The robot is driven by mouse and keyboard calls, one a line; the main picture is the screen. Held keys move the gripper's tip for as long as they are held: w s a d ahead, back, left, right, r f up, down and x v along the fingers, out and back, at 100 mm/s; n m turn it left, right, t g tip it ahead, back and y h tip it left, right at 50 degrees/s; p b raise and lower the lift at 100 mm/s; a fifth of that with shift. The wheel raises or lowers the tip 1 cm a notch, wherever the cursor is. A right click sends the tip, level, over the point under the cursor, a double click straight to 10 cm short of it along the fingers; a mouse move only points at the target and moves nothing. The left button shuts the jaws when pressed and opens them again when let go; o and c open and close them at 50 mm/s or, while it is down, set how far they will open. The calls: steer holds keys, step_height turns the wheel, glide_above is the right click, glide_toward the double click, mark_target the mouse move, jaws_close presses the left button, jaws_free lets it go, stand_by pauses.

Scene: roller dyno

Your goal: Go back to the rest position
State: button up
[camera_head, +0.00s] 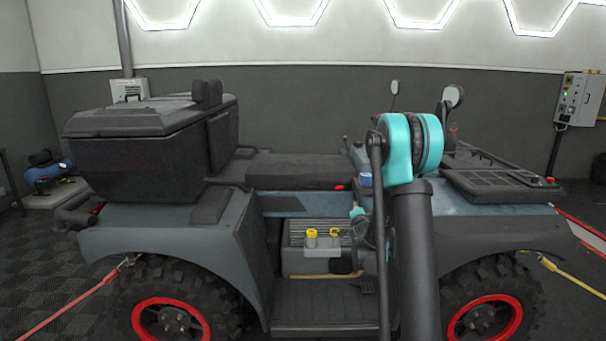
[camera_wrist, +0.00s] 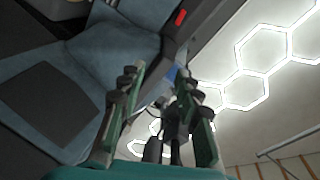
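My gripper (camera_wrist: 162,82) shows in the wrist view with its two dark-and-green fingers spread apart. I see nothing held between them; dark parts and a small blue patch show in the gap behind. In the head view my arm rises in front of a grey-blue quad bike (camera_head: 225,235), bending at a teal joint. The gripper is hard to make out there, low among dark parts near the footwell. The quad's blue-grey bodywork (camera_wrist: 110,45) also fills the left of the wrist view, with a red piece (camera_wrist: 181,17) at the top.
A grey block with two yellow-topped parts (camera_head: 311,235) sits in the quad's footwell, left of my arm. Red (camera_head: 75,310) and yellow (camera_head: 575,275) straps run from the quad's ends. A control box (camera_head: 580,98) hangs at the right wall. Space above the seat (camera_head: 300,168) is open.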

steer(key=s+d+n+g, duration=0.2)
steer(key=s+n+g, duration=0.3)
steer(key=s, duration=1.3)
steer(key=s+a+f+n+g, duration=0.1)
steer(key=s+f+n+g, duration=0.1)
steer(key=s, duration=0.7)
steer(key=s+a+f+n+g+y, duration=0.1)
steer(key=s+a+f+n+g, duration=0.1)
steer(key=s, duration=0.8)
steer(key=s+a+f+n+g+y, duration=0.1)
steer(key=s+f+n, duration=0.3)
steer(key=s, duration=0.5)
steer(key=shift+s+a+f+n+g, duration=0.3)
steer(key=shift+a+n+g, duration=0.2)
steer(key=shift+n+g, duration=0.35)
